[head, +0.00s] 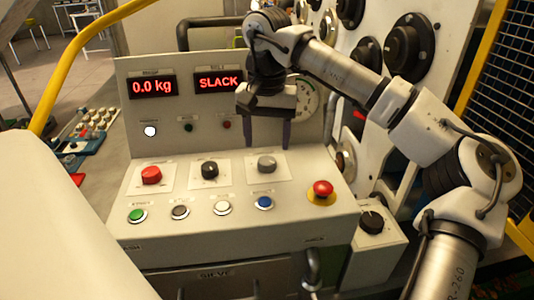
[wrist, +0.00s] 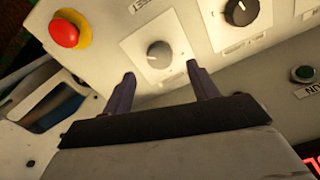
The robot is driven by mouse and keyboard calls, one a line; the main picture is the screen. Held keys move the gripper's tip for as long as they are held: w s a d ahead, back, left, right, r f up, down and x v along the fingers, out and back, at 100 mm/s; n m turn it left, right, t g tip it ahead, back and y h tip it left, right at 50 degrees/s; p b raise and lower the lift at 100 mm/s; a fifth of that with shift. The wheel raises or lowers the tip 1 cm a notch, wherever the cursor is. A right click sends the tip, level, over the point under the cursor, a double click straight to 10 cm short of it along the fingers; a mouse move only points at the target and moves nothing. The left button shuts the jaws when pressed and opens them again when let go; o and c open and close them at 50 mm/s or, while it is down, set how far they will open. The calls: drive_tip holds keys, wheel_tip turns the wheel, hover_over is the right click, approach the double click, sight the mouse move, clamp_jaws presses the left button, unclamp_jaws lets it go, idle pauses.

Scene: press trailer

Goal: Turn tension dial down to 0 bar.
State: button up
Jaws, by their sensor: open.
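The sloped panel carries a row of three dials: a red one (head: 151,175), a black one (head: 210,170) and a grey one (head: 266,163). Their labels are too small to read, so I cannot tell which is the tension dial. My gripper (head: 268,140) is open and empty, fingers pointing down, above the grey dial. In the wrist view the grey dial (wrist: 159,54) shows beyond and between the fingertips (wrist: 161,77), apart from them, with a light pointer mark. The black dial (wrist: 241,12) is at the top right there. A round gauge (head: 305,98) is partly hidden by my gripper.
The displays read 0.0 kg (head: 153,87) and SLACK (head: 218,82). A red emergency button (head: 321,190) sits right of the grey dial; it also shows in the wrist view (wrist: 66,32). Several push buttons (head: 222,208) line the front. A black side knob (head: 371,222) is at the lower right.

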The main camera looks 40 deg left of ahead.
sight(266, 161)
wheel_tip(266, 161, up, 9)
drive_tip(key=shift+s+f, duration=0.1)
drive_tip(key=shift+f, duration=0.05)
idle(0.7)
